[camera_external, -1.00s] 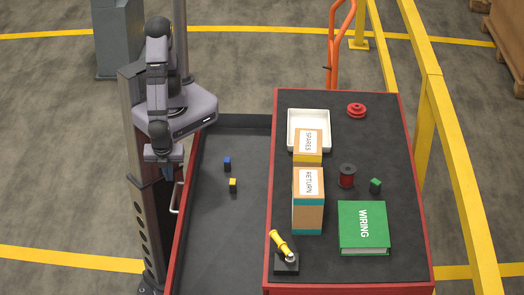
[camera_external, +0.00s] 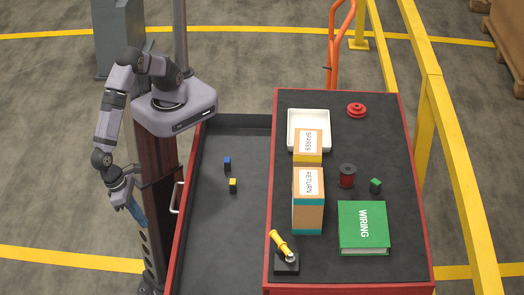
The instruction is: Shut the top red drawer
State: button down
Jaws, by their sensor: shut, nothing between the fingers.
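The top red drawer (camera_external: 222,230) is pulled out to the left of the red cart. Its inside is dark, and a blue cube (camera_external: 227,163) and a yellow cube (camera_external: 233,185) lie in it. A pale bar handle (camera_external: 175,198) is on the drawer's left front. My gripper (camera_external: 139,217) is shut and empty, with blue fingers pointing down and to the right. In the picture it is left of the handle and apart from it, outside the drawer.
On the cart top (camera_external: 388,130) stand a white tray (camera_external: 322,143), cardboard boxes (camera_external: 308,218), a green binder (camera_external: 363,228), red spools, a green cube and a yellow-handled device (camera_external: 284,252). Yellow railings (camera_external: 455,165) are at the right. Open floor lies left of my arm.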

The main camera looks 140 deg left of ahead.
jog(key=shift+m, duration=0.3)
jog(key=w+a+f+b, duration=0.5)
jog(key=f+b, duration=0.3)
jog(key=f, duration=0.1)
jog(key=shift+w+a+f+b, duration=0.15)
jog(key=shift+w+a+b, duration=0.1)
jog(key=shift+b, duration=0.15)
jog(key=shift+a, duration=0.1)
dwell(0.4)
jog(key=w+a+p, duration=0.2)
jog(key=w+a, duration=0.8)
jog(key=w+a+p, duration=0.2)
jog(key=w+a, duration=0.8)
jog(key=shift+w+a, duration=0.2)
jog(key=shift+w, duration=0.05)
jog(key=shift+w+a, duration=0.2)
jog(key=shift+a, duration=0.05)
jog(key=shift+w, duration=0.1)
